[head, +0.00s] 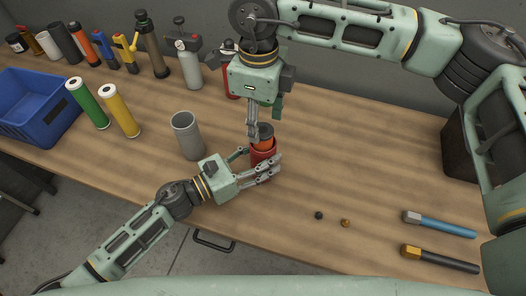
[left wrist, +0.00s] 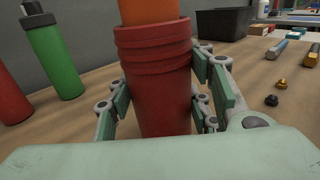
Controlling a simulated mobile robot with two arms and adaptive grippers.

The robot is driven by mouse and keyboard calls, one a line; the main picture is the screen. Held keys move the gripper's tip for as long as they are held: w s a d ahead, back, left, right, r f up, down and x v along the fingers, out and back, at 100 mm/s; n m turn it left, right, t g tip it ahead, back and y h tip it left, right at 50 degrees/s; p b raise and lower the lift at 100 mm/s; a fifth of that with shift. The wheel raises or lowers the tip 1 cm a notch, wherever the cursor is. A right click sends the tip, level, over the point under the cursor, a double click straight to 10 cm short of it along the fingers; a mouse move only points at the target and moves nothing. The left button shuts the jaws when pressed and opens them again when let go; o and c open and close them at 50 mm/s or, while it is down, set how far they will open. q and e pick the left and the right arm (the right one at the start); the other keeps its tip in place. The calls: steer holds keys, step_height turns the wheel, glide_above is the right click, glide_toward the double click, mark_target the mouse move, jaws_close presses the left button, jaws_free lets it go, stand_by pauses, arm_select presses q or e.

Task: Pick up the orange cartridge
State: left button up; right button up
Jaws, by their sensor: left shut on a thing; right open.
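The orange cartridge (head: 266,142), with a dark top, stands upright in a red cylindrical holder (head: 260,157) near the middle of the table. In the left wrist view the orange cartridge (left wrist: 150,11) rises out of the ribbed rim of the red holder (left wrist: 155,85); its top is cut off. My left gripper (head: 268,168) is shut on the red holder, with a finger on each side. My right gripper (head: 253,128) is open and points down beside the cartridge's top. I cannot tell whether it touches the cartridge.
A grey cup (head: 187,137) stands just left of my left gripper. Green (head: 87,104) and yellow (head: 120,111) cylinders and a blue bin (head: 38,105) are farther left. Bottles line the back. Two small knobs (head: 319,215) and two bar-shaped tools (head: 440,225) lie at right. The right-middle table is clear.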

mark_target(262, 131)
steer(key=f, duration=0.4)
steer(key=shift+s+d+f, duration=0.2)
steer(key=shift+d+f, duration=0.05)
steer(key=shift+f, duration=0.15)
steer(key=shift+c, duration=0.3)
jaws_close()
